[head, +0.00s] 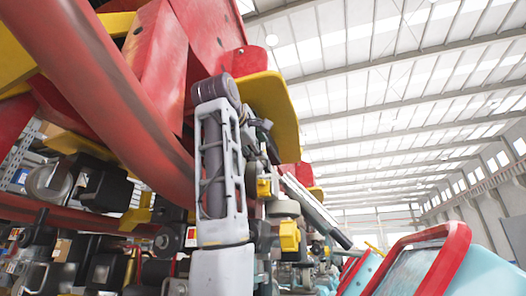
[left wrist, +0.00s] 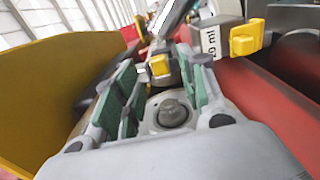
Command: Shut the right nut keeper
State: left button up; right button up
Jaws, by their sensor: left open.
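Two small yellow blocks, which look like the nut keepers, show in the left wrist view. The left one (left wrist: 159,66) lies straight ahead between my fingers' tips. I cannot tell whether either is shut. In the head view, one yellow block (head: 289,236) is lower and another (head: 264,187) is higher, beside my pale arm. My left gripper (left wrist: 155,72) is open, with green-padded fingers apart and nothing held between them. The yellow block appears beyond the fingertips; contact cannot be told. My right gripper is not in view.
A red curved rail (head: 110,80) and a yellow plate (head: 268,105) crowd the left and top in the head view. In the wrist view, a yellow panel (left wrist: 55,85) is at left and a red beam (left wrist: 270,105) at right. Room around the gripper is tight.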

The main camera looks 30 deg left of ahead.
pick_arm(q)
jog(key=shift+p+x, duration=0.75)
jog(key=shift+x, duration=1.9)
grip_shut()
